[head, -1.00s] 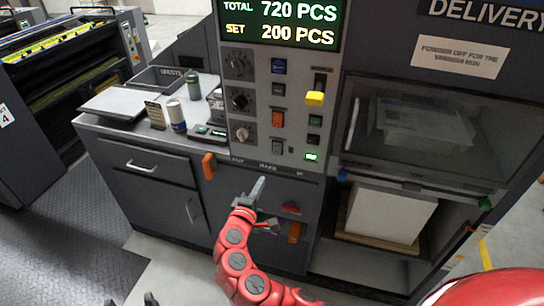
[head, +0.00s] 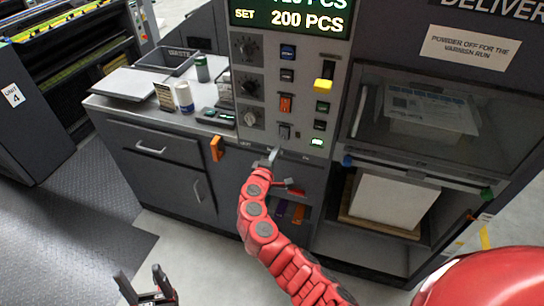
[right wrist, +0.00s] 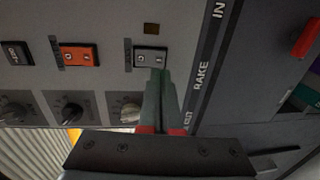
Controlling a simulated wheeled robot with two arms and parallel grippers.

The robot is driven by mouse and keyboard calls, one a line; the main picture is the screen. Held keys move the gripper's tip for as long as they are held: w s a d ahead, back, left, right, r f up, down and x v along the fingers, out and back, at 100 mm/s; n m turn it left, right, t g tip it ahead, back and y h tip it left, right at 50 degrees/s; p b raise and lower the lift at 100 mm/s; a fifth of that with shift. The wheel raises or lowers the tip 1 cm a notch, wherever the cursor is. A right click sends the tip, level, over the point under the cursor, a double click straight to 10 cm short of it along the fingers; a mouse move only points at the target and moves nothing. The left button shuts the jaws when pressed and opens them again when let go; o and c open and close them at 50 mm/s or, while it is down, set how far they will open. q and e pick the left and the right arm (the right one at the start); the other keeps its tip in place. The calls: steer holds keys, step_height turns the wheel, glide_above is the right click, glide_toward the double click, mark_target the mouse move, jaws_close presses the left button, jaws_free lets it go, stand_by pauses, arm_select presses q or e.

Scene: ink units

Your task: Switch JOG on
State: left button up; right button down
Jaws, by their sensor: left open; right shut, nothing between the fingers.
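A grey rocker switch (head: 284,131) sits at the bottom of the left switch column on the control panel; it also shows in the right wrist view (right wrist: 150,57). Its label is too small to read, so I cannot confirm it as JOG. My right gripper (head: 272,153) is shut and empty just below it. In the right wrist view the fingertips (right wrist: 161,73) are at the switch's lower edge; I cannot tell whether they touch. My left gripper (head: 139,270) is open and empty, low at the left, away from the panel.
An orange rocker (head: 286,102) is above the grey one, and dark knobs (head: 249,83) stand to its left. An orange handle (head: 216,148) projects from the cabinet front.

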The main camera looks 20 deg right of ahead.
mark_target(284, 138)
steer(key=shift+p+x, duration=0.4)
steer(key=shift+x, duration=2.1)
steer(key=shift+w+f+b, duration=0.1)
steer(key=shift+f+b, duration=0.3)
steer(key=shift+b, duration=0.65)
steer(key=shift+r, duration=0.35)
